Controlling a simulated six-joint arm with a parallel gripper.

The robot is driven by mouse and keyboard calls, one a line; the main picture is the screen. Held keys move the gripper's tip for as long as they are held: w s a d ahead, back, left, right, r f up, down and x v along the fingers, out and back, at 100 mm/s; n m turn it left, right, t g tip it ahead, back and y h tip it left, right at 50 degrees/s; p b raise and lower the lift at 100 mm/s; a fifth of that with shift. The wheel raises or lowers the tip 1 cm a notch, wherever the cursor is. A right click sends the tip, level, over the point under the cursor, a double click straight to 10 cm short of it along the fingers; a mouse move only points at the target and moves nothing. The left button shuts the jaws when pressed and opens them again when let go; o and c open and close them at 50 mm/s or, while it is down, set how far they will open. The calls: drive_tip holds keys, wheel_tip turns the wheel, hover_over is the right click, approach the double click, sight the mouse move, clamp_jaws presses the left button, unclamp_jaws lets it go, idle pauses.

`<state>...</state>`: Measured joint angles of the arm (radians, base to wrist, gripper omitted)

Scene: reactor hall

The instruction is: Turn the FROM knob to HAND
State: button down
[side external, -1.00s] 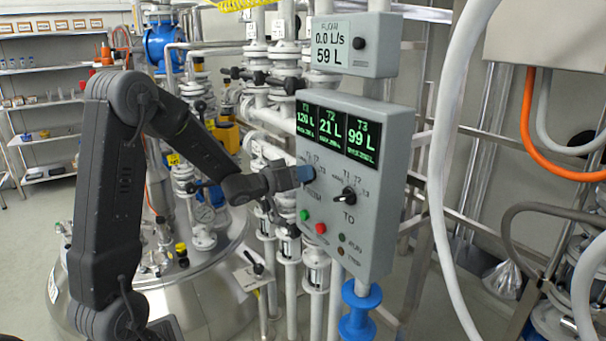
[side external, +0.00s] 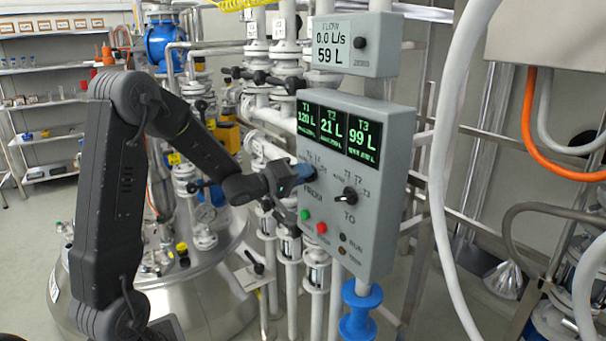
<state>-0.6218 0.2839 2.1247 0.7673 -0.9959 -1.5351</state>
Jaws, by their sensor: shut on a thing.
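A grey control panel (side external: 372,245) stands in the middle of the side view. The FROM knob sits on its left part, above the FROM label (side external: 311,196); my gripper covers the knob, so its pointer position cannot be read. My gripper (side external: 300,173) is at the panel face, its blue fingertips shut on the FROM knob. The black TO knob (side external: 347,196) is to the right and untouched. The panel's screens (side external: 333,132) read T1 120 L, T2 21 L and T3 99 L.
A flow display box (side external: 344,46) above reads 0.0 L/s and 59 L. A green button (side external: 305,215), a red button (side external: 321,228) and two lamps lie below the knobs. A white hose (side external: 442,150) hangs right of the panel. Pipes and valves crowd behind my gripper.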

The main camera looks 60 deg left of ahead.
idle(0.4)
drive_tip(key=c, duration=1.2)
unclamp_jaws()
drive_tip(key=shift+o, duration=0.2)
drive_tip(key=shift+s, duration=0.15)
drive_tip(key=s, duration=1.3)
drive_tip(key=shift+s, duration=0.3)
drive_tip(key=shift+w, duration=0.1)
drive_tip(key=d+r+m+g+y, duration=0.2)
drive_tip(key=d+m+g+y, duration=0.25)
drive_tip(key=d+g, duration=0.2)
drive_tip(key=s+d+m+g+h, duration=0.4)
drive_tip(key=s+d+m+g, duration=0.2)
drive_tip(key=s+d, duration=0.5)
drive_tip(key=d+m, duration=0.1)
drive_tip(key=d, duration=0.2)
drive_tip(key=shift+s+d+f, duration=0.3)
drive_tip(key=shift+s, duration=0.1)
